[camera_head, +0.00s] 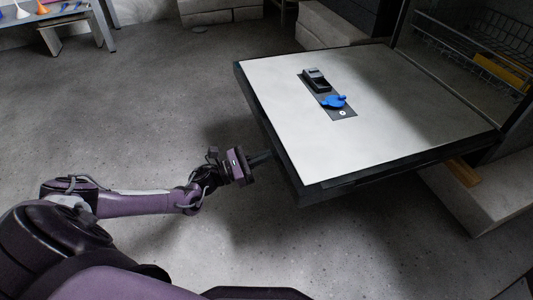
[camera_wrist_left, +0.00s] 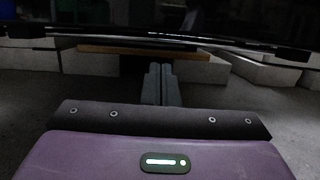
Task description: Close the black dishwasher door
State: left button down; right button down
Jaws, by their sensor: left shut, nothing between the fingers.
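The black dishwasher door (camera_head: 385,120) is folded down, lying open and roughly level, with its pale inner face up and a dark rim around it. A detergent holder with a blue cap (camera_head: 334,102) sits on that face. My left gripper (camera_head: 263,157) is shut and empty, at the door's near left edge; its tips are partly hidden by the edge. In the left wrist view the shut fingers (camera_wrist_left: 158,80) point forward, and the dark door edge (camera_wrist_left: 150,33) spans the top above them. I cannot tell whether they touch the door. My right gripper is not in view.
A wire rack (camera_head: 470,58) shows inside the dishwasher at the upper right. Pale blocks (camera_head: 490,190) stand on the floor beneath the door's right side. A grey bench (camera_head: 60,25) stands at the upper left. The floor left of the door is clear.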

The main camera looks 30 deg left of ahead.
pick_arm(q)
jog(key=shift+d+r+b, duration=0.1)
jog(key=shift+r+b, duration=0.2)
jog(key=shift+r, duration=0.9)
